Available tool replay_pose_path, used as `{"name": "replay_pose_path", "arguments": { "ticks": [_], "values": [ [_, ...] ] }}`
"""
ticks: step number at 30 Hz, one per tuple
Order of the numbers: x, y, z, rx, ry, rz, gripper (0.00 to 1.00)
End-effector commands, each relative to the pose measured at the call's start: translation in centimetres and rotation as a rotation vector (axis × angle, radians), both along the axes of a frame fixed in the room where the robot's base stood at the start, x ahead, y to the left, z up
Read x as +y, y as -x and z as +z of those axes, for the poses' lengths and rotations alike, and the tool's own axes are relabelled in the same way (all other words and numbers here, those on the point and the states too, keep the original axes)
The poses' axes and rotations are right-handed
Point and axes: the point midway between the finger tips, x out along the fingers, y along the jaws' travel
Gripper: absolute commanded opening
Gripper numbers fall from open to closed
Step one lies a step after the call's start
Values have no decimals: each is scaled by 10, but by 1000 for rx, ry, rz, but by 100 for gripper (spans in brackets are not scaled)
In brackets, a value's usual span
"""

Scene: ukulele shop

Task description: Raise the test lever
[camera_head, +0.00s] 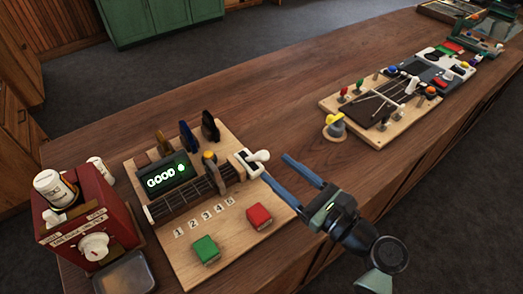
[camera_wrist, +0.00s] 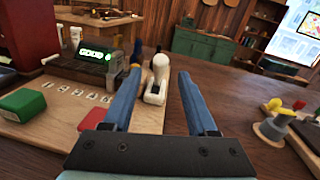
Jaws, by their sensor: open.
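The test lever (camera_head: 260,156) is white with a rounded knob and sits in a white mount at the right end of a wooden test board (camera_head: 178,262). In the wrist view the lever (camera_wrist: 160,64) shows upright in the picture, between my two blue fingers. My gripper (camera_head: 275,167) is open, its fingertips pointing at the lever from the right, close to it. In the wrist view my gripper (camera_wrist: 160,73) holds nothing. I cannot tell whether the fingertips have reached past the knob; no contact shows. A display (camera_head: 166,179) on the board reads "GOOD" in green.
The board carries a green block (camera_head: 206,249), a red block (camera_head: 259,216), a strung neck and dark pegs. A red box (camera_head: 92,222) stands left. Another wooden board (camera_head: 385,105) with coloured knobs lies to the right, a yellow-topped knob (camera_head: 335,124) nearer. The counter between is clear.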

Motion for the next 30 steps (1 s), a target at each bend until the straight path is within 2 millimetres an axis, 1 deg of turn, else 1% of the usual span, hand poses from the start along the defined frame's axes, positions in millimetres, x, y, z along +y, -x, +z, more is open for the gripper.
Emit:
{"name": "replay_pose_path", "arguments": {
  "ticks": [1,3,9,14,22,26,27,29,30],
  "values": [
    [9,-8,1,0,1,4,58],
    [18,-18,1,0,1,4,58],
    [35,-39,1,-1,2,1,58],
    [41,-45,0,-1,2,0,58],
    [42,-46,0,-1,3,-1,58],
    [42,-46,0,-1,3,-1,35],
    [42,-46,0,-1,3,-1,28],
    [42,-45,0,-1,3,-1,17],
    [42,-45,0,-1,2,-1,10]
  ]
}}
